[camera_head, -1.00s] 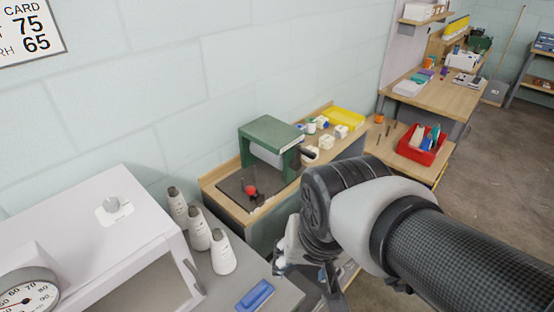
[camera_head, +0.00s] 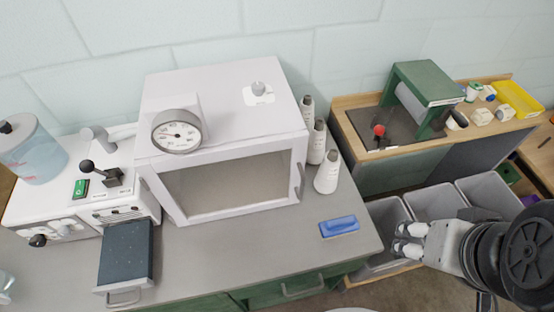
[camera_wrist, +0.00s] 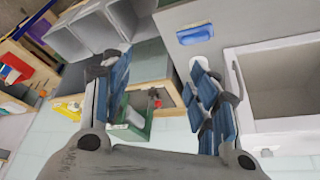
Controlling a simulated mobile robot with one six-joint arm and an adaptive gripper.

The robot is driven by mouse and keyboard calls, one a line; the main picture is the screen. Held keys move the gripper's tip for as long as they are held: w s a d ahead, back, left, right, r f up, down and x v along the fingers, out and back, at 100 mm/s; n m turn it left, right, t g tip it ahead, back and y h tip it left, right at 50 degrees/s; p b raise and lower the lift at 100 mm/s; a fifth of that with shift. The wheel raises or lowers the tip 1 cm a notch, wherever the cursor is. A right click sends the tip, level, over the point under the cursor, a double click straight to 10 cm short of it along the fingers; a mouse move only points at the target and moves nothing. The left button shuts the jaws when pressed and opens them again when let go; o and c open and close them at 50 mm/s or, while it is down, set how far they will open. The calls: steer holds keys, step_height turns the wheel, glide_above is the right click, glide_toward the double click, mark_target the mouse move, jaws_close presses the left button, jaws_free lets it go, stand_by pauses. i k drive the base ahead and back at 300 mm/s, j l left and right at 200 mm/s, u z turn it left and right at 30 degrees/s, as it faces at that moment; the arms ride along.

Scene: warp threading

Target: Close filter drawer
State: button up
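A dark blue-grey drawer (camera_head: 125,252) with a speckled top, which looks like the filter drawer, sticks out from the front of the white machine (camera_head: 100,197) at the left of the head view. Its grey bar handle (camera_head: 123,299) points toward the near edge of the bench. My gripper (camera_head: 408,239) is at the lower right of the head view, far from the drawer, beyond the bench's right edge. In the wrist view my gripper (camera_wrist: 160,72) has its fingers spread with nothing between them. The drawer does not show in the wrist view.
A white cabinet (camera_head: 222,110) with a dial stands right of the machine. White cones (camera_head: 327,174) and a blue brush (camera_head: 339,226) are on the grey bench (camera_head: 260,250). Grey bins (camera_head: 436,203) are below my gripper's area. Bench space before the cabinet is clear.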

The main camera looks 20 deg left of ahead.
mark_target(126, 262)
steer(key=u, duration=2.95)
steer(key=i+j, duration=0.2)
steer(key=j, duration=0.1)
